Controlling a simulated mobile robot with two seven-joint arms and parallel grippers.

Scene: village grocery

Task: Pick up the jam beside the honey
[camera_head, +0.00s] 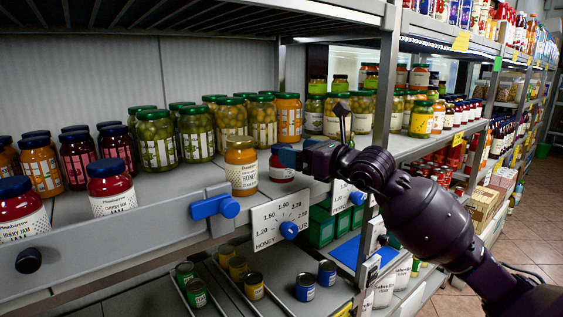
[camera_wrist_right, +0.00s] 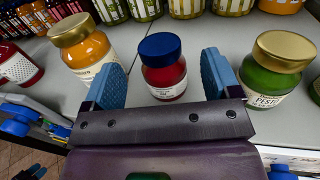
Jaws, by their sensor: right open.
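The jam (camera_wrist_right: 165,78) is a small red jar with a blue lid, upright on the shelf. It stands to the right of the honey (camera_wrist_right: 88,48), an amber jar with a gold lid, in the right wrist view. In the head view the honey (camera_head: 241,168) is clear, while the jam (camera_head: 281,173) is mostly hidden behind my right gripper (camera_head: 312,152). In the right wrist view my right gripper (camera_wrist_right: 163,72) is open, with its blue-padded fingers on either side of the jam and no visible grip on it. My left gripper is not in view.
A green pesto jar (camera_wrist_right: 272,68) stands close to the right finger. Rows of pickle jars (camera_head: 196,134) and more jam jars (camera_head: 108,188) fill the shelf behind and to the left. A price dial sign (camera_head: 280,220) hangs on the shelf's front edge.

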